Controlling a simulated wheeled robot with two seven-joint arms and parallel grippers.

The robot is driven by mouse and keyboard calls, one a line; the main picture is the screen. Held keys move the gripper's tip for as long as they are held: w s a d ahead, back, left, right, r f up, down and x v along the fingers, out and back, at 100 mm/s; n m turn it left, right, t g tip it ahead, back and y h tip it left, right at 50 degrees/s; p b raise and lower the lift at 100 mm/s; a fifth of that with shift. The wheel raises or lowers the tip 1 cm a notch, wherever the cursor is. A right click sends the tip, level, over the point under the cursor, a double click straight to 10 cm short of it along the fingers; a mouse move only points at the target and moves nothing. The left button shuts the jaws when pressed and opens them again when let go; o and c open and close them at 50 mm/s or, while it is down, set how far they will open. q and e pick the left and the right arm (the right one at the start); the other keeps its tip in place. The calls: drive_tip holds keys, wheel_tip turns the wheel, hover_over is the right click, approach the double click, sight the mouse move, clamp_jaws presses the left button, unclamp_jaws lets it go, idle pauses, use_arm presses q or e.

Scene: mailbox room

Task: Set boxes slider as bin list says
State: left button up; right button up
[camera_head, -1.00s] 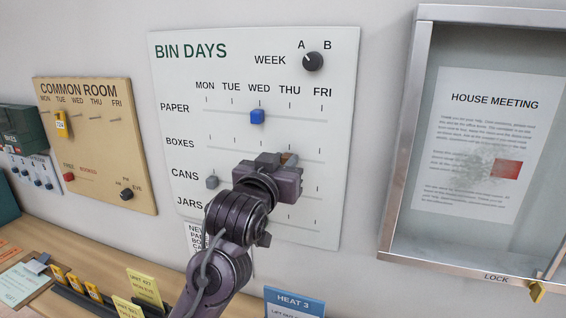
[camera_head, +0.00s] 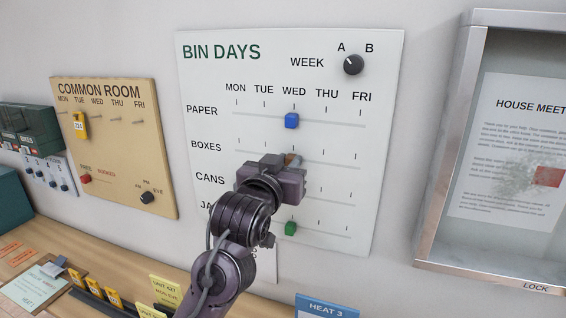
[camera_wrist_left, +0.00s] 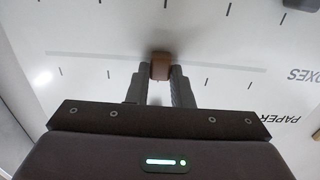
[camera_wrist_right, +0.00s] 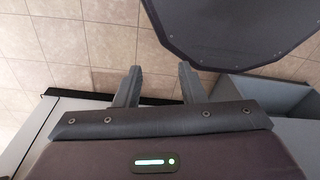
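The white BIN DAYS board (camera_head: 380,180) hangs on the wall, with PAPER, BOXES, CANS and JARS rows. My left gripper (camera_head: 289,163) is at the BOXES row. It is shut on the brown boxes slider (camera_wrist_left: 160,66), whose top edge shows in the head view (camera_head: 292,158) about under WED. The blue paper slider (camera_head: 291,120) and green jars slider (camera_head: 290,228) are also near WED. The cans slider is hidden behind my arm. The week dial (camera_head: 353,64) points toward A. A note below the board is mostly hidden. My right gripper (camera_wrist_right: 160,75) is open and empty, away from the board.
A tan COMMON ROOM board (camera_head: 115,180) is at left, a metal-framed notice case (camera_head: 440,150) at right. A wooden counter (camera_head: 60,235) below holds cards and yellow tags. A blue HEAT 3 sign (camera_head: 327,306) stands low in front.

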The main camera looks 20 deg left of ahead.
use_arm(q)
drive_tip(key=o, duration=0.4)
drive_tip(key=shift+d, duration=0.2)
drive_tip(key=shift+o, duration=0.2)
drive_tip(key=shift+a, duration=0.25)
drive_tip(key=s+b, duration=0.3)
drive_tip(key=s, duration=0.4)
drive_tip(key=shift+s+a, duration=0.2)
drive_tip(key=shift+s, duration=0.2)
use_arm(e)
drive_tip(key=d+f, duration=0.2)
drive_tip(key=f, duration=0.1)
drive_tip(key=shift+d+f, duration=0.15)
drive_tip(key=shift+d, duration=0.15)
drive_tip(key=shift+d, duration=0.15)
